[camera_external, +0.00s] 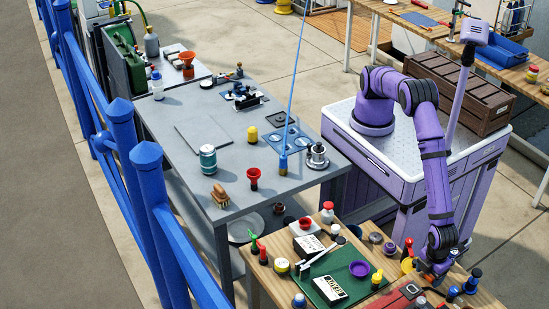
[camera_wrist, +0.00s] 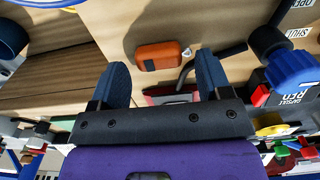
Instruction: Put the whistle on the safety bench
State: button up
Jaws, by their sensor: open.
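My gripper (camera_external: 432,272) is low over the right part of the wooden bench (camera_external: 262,297) at the front of the external view. In the wrist view my gripper (camera_wrist: 162,72) is open, with two dark blue fingers apart and nothing held. A small orange rounded object with a dark end, which looks like the whistle (camera_wrist: 158,54), lies on the wood just beyond and between the fingertips, apart from them. In the external view it is not clear, as the gripper largely covers that spot. No label shows which surface is the safety bench.
A green mat (camera_external: 318,282) with a white box and purple ring lies left. A grey table (camera_external: 178,190) with many items stands behind, with bare patches.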

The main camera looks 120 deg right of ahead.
aim_at(429, 276)
notch_tip(429, 276, up, 12)
jog(key=shift+f, duration=0.2)
